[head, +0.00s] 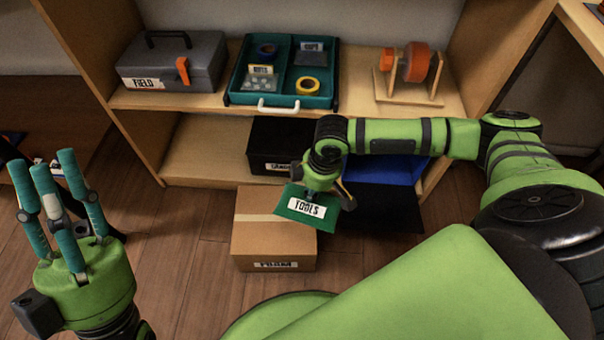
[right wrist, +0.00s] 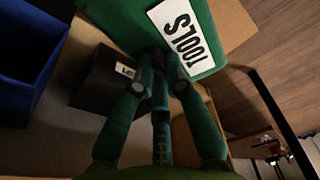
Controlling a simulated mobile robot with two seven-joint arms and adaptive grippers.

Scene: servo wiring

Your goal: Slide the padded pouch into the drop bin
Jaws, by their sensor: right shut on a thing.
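The padded pouch appears to be the green, flat piece with a white TOOLS label (head: 306,207); it also shows in the right wrist view (right wrist: 120,15). My right gripper (head: 318,188) is shut on its edge and holds it over the right part of a cardboard box; its fingers show in the right wrist view (right wrist: 161,72). A blue open container (head: 385,170) with a black panel (head: 375,208) in front sits behind my right arm, partly hidden; I cannot tell whether it is the drop bin. My left gripper (head: 55,185) is open and empty at the left, fingers upright.
The cardboard box (head: 250,240) stands on the wooden floor. A black box (head: 285,135) is on the lower shelf. Above are a grey toolbox (head: 205,65), a teal tray (head: 240,95) and a stand with an orange spool (head: 416,65). Floor left of the cardboard box is clear.

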